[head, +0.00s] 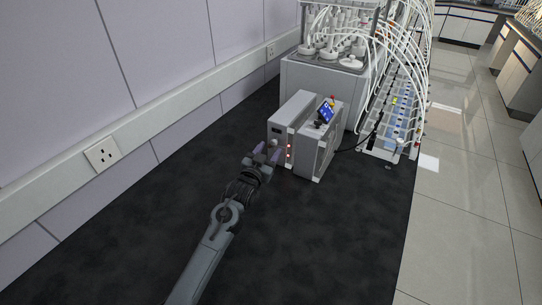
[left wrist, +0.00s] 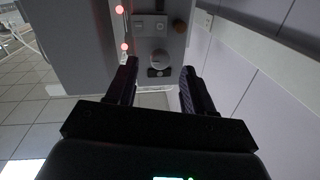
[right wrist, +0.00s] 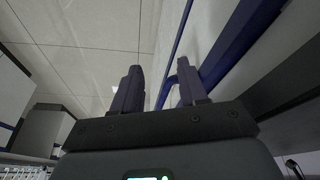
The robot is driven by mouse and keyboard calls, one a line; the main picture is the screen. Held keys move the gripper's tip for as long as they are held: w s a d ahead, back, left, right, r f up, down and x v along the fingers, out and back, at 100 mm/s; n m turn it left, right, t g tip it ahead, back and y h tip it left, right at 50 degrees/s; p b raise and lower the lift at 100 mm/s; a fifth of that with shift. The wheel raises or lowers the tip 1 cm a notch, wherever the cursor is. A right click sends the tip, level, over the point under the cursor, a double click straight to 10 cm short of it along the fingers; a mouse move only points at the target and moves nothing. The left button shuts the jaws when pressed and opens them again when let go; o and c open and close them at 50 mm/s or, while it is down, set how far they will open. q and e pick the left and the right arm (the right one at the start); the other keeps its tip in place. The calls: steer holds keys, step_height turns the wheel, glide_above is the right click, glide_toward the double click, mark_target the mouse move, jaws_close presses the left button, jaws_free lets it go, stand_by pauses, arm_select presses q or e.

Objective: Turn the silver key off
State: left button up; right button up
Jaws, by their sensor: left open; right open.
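A grey box unit (head: 310,153) stands on the dark floor, with a control panel on its near side.
A wall with a socket (head: 101,154) runs along the left. Tubes and glassware (head: 340,35) stand behind the unit. The dark floor (head: 320,240) in front is clear.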

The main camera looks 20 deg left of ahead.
mark_target(275, 142)
arm_select(q)
steer(key=shift+w+d+b, duration=0.1)
steer(key=shift+w+b, duration=0.85)
steer(key=shift+w, duration=0.3)
steer(key=shift+c, duration=0.4)
jaws_close()
